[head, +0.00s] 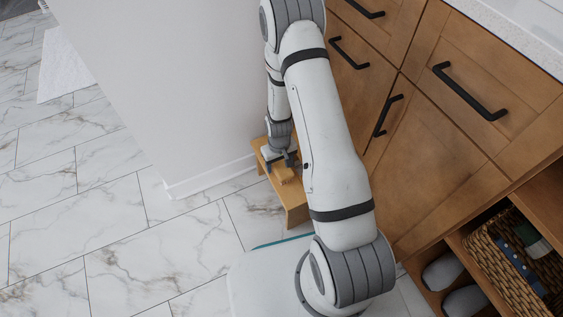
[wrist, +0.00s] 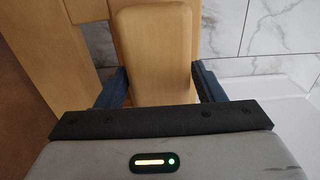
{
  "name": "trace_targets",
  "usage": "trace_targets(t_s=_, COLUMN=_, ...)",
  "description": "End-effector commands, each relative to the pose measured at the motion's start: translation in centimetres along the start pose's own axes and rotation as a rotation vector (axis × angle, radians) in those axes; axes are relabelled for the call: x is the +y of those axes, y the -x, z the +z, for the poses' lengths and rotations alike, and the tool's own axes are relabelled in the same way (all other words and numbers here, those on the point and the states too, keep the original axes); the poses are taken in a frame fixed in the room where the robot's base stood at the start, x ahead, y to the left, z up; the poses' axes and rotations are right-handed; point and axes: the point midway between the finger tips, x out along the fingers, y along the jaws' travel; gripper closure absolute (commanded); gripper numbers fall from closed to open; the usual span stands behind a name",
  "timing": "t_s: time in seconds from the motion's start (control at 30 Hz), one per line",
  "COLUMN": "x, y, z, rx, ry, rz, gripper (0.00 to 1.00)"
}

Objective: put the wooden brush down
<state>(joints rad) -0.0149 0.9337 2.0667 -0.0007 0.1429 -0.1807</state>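The wooden brush (wrist: 152,48) is a pale, rounded wooden block in the wrist view, lying between the two dark fingers of my gripper (wrist: 160,82). The fingers sit close against its two sides and look shut on it. In the head view the brush (head: 283,173) is a small light patch below my gripper (head: 284,161), low over a small wooden stool (head: 296,197). The brush looks to be at the stool's top, but I cannot tell whether it touches. Its underside is hidden.
A white wall (head: 165,85) stands left of the stool. Wooden drawers (head: 450,140) with black handles are on the right. A wicker basket (head: 493,240) and slippers (head: 443,271) sit in the open shelf.

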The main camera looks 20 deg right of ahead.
Motion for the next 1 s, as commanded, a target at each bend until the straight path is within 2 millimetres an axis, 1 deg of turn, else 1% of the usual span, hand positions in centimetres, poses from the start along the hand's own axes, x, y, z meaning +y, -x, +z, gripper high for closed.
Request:
trace_targets(t_s=0.03, x=0.0, y=0.0, z=0.0, rx=0.0, ry=0.0, rz=0.0, gripper=0.34)
trace_targets(t_s=0.13, x=0.0, y=0.0, z=0.0, rx=0.0, ry=0.0, rz=0.0, gripper=0.26)
trace_targets(t_s=0.37, x=0.0, y=0.1, z=0.0, rx=0.0, ry=0.001, rz=0.0, gripper=0.26)
trace_targets(t_s=0.47, x=0.0, y=0.8, z=-0.1, rx=0.001, ry=0.001, rz=0.0, gripper=0.26)
trace_targets(t_s=0.57, x=0.0, y=2.3, z=-0.1, rx=0.003, ry=0.001, rz=0.001, gripper=0.26)
trace_targets(t_s=0.8, x=0.0, y=7.7, z=-0.1, rx=0.002, ry=0.001, rz=0.0, gripper=0.26)
trace_targets(t_s=0.9, x=0.0, y=9.6, z=-0.1, rx=0.003, ry=0.001, rz=0.001, gripper=0.26)
trace_targets(t_s=1.0, x=0.0, y=11.0, z=-0.1, rx=0.002, ry=0.001, rz=0.0, gripper=0.26)
